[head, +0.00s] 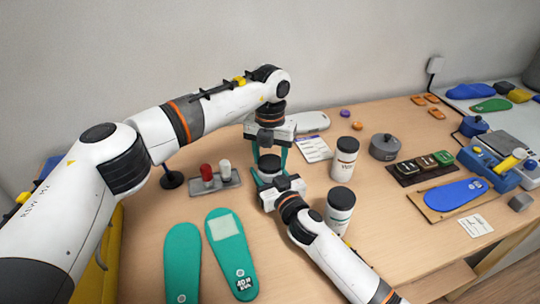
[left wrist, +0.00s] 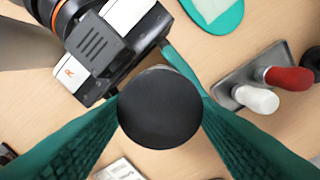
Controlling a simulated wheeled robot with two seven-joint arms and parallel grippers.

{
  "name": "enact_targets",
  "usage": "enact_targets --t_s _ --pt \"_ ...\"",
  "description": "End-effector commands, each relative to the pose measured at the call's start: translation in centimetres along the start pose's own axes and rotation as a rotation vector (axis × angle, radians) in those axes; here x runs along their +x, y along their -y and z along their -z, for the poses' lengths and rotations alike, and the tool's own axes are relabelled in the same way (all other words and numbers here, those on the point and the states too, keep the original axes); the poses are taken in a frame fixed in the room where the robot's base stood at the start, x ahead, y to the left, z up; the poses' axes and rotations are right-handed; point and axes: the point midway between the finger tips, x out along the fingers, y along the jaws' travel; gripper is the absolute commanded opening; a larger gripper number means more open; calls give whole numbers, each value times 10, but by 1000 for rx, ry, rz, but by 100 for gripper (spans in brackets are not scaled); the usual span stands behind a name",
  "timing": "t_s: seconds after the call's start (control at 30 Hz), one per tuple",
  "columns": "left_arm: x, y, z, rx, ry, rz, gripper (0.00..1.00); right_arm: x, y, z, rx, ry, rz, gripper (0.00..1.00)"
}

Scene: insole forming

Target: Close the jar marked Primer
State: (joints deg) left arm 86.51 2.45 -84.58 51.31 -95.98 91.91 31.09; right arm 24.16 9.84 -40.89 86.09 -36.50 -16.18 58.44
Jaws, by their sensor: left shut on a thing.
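A white jar (head: 268,176) with a black lid (left wrist: 160,107) stands on the table between my two grippers; its label is hidden. My left gripper (head: 268,158) points down from above and is shut on the black lid, one teal finger on each side. The lid covers the jar body in the left wrist view, so I cannot tell how it sits on the rim. My right gripper (head: 273,183) comes in low from the front right, its fingers along the sides of the jar body. It looks shut on the jar, partly hidden.
Two black-lidded white jars, one behind (head: 344,159) and one in front (head: 340,210), stand to the right. A stand with red and white handles (head: 215,179) is at the left. Teal insoles (head: 231,252) lie in front. A grey round pot (head: 384,147) is farther right.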

Motion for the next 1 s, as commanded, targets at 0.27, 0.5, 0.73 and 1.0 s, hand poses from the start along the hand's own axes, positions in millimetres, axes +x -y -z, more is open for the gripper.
enact_targets --t_s 0.27,0.5,0.73,1.0 --pt "0 0 0 607 0 1 26 0 0 0 0 0 0 0" --pt "0 1 0 1132 0 2 26 0 0 0 0 0 0 0" --pt "0 0 1 1563 -1 2 26 0 0 0 0 0 0 0" --pt "0 1 1 1573 -1 2 70 0 0 0 0 0 -1 0"
